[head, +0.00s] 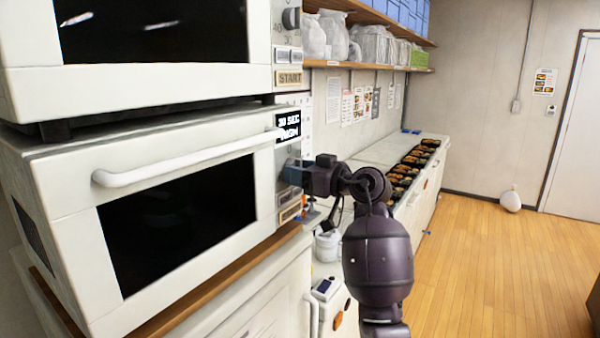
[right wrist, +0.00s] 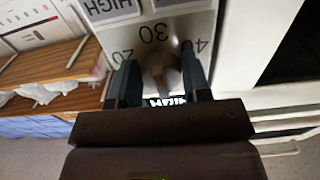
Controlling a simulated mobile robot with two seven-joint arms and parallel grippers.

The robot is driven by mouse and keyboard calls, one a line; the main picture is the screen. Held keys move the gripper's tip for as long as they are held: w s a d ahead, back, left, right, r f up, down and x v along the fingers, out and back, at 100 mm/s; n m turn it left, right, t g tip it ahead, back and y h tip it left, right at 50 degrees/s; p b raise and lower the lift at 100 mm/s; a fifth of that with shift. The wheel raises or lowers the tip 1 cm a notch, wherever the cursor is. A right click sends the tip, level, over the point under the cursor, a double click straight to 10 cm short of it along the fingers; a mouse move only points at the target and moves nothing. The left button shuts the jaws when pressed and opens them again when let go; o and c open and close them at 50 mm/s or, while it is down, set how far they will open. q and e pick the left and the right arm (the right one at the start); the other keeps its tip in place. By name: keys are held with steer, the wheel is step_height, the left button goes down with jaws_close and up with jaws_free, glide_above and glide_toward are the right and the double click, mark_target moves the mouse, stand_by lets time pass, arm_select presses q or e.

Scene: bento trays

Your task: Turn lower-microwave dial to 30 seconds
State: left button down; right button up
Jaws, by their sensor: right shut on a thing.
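The lower microwave (head: 65,180) is white with a dark window and a shut door. Its small display (head: 288,127) seems to read "30 SEC" with a second line like "HIGH", though the first digit is hard to read. My right gripper (head: 292,172) is at its control panel, with the dial hidden behind it in the head view. In the right wrist view, the round metal dial (right wrist: 158,72) sits between the dark fingers of the gripper, which is shut on it. The marks 20, 30 and 40 show around the dial; its pointer is not clear. My left gripper is not in view.
An upper microwave (head: 150,85) stands directly above, with its own dial (head: 291,18) and START button (head: 289,78). A long counter (head: 435,165) with several bento trays runs beyond my right arm. The wooden floor (head: 480,260) at right is largely clear.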

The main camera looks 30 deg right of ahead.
steer(key=o, duration=0.9)
steer(key=shift+c, duration=0.2)
steer(key=b+v, duration=0.1)
steer(key=v, duration=0.9)
steer(key=shift+s+d, duration=0.15)
steer(key=shift+s, duration=0.2)
